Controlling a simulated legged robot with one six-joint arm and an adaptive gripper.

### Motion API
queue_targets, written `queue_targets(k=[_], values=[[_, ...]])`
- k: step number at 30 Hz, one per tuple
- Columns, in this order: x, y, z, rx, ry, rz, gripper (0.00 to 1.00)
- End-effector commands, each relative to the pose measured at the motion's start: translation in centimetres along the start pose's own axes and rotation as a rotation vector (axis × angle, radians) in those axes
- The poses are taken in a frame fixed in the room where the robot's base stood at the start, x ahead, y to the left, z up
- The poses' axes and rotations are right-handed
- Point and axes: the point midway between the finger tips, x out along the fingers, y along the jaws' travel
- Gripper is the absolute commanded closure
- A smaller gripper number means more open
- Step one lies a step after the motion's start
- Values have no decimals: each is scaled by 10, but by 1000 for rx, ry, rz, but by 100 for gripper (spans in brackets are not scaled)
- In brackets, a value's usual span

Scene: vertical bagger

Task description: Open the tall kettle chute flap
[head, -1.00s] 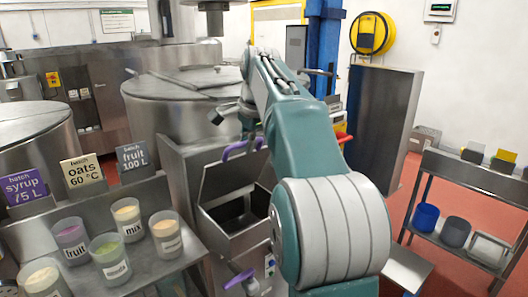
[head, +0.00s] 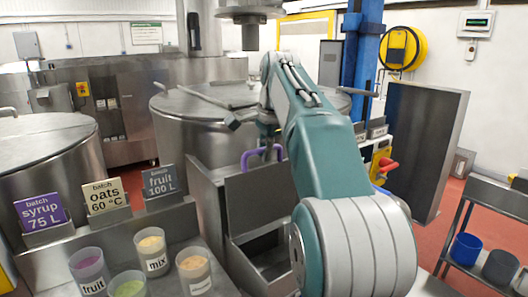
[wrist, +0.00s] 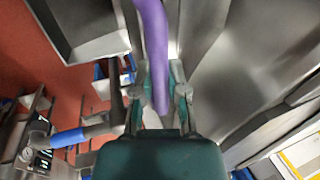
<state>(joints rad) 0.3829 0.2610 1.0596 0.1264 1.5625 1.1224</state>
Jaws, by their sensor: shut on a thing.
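The tall kettle (head: 185,108) is a wide steel vessel with a flat lid. In front of it, the steel chute flap (head: 255,193) stands raised above an open chute (head: 240,252), whose dark inside shows. A purple handle (head: 246,158) is at the flap's top edge. My gripper (head: 268,138) is at this handle, partly hidden by my arm in the head view. In the wrist view the purple handle (wrist: 153,40) runs between the fingers of my gripper (wrist: 160,92), which is shut on it.
Labelled batch signs (head: 104,197) and several ingredient cups (head: 152,252) stand on a steel ledge to the left. A tall steel panel (head: 425,150) and a shelf with a blue cup (head: 466,248) are on the right. Red floor shows between them.

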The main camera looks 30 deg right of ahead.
Motion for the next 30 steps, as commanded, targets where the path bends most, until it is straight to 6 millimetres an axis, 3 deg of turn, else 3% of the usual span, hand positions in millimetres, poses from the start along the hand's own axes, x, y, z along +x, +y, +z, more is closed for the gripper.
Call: queue_targets(k=[10, 11, 12, 13, 25, 30], values=[[-1, -1, 1, -2, -1, -4, 100], [-1, -1, 1, -2, 0, -4, 73], [-1, -1, 1, -2, -1, -4, 55], [-1, -1, 1, -2, -1, -4, 46], [-2, -1, 0, -1, 0, -2, 46], [-20, -1, 0, -1, 1, -4, 46]])
